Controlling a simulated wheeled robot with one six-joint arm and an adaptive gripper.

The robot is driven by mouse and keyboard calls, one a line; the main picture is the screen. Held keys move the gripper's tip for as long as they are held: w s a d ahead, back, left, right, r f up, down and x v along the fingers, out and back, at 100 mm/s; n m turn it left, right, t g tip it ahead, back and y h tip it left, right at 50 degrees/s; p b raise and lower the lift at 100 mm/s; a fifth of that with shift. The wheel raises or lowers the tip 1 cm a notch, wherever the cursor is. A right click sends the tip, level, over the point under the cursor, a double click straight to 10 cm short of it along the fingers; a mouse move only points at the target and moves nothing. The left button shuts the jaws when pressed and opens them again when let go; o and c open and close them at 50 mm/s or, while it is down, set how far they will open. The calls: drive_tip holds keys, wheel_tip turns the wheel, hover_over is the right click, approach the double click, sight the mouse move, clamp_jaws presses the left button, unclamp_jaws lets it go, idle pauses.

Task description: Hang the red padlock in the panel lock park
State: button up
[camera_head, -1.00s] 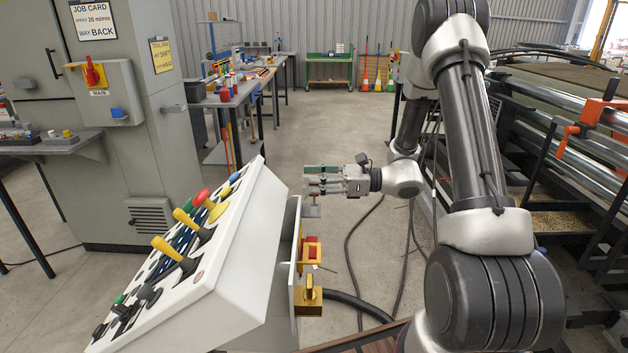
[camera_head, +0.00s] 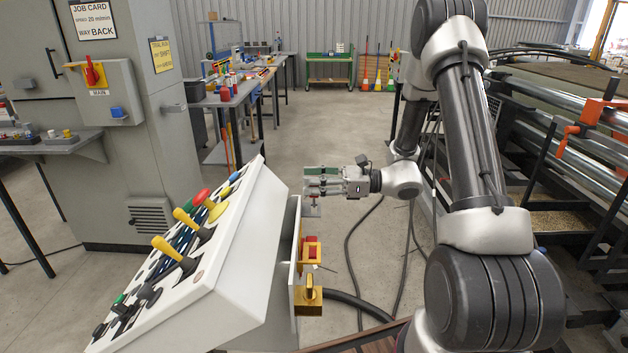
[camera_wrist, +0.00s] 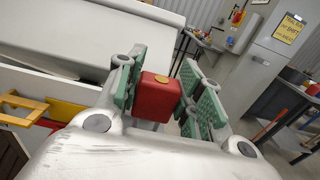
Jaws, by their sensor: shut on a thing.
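In the wrist view the red padlock (camera_wrist: 157,97), with a brass-coloured disc on top, sits between the green pads of my gripper (camera_wrist: 160,92). The pads are shut on its sides. In the head view my gripper (camera_head: 312,184) is in the air, right of the sloped control panel (camera_head: 262,240) and above its side fittings. A small pale piece (camera_head: 312,210) hangs below the fingers; I cannot tell what it is. On the panel's right side are a red and yellow fitting (camera_head: 311,250) and a brass-coloured fitting (camera_head: 309,297) below it. I cannot tell which is the lock park.
The grey cabinet (camera_head: 150,170) stands behind the panel to the left. Rollers and an orange-handled frame (camera_head: 590,125) are at the right. Dark cables (camera_head: 350,265) lie on the floor below my gripper. The floor behind my gripper is open.

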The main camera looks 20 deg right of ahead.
drive_tip(key=shift+f, duration=2.3)
drive_tip(key=o, duration=1.1)
drive_tip(key=shift+o, duration=0.2)
drive_tip(key=shift+d, duration=0.1)
drive_tip(key=v, duration=1.1)
drive_tip(key=shift+d, duration=0.35)
drive_tip(key=shift+s, duration=0.15)
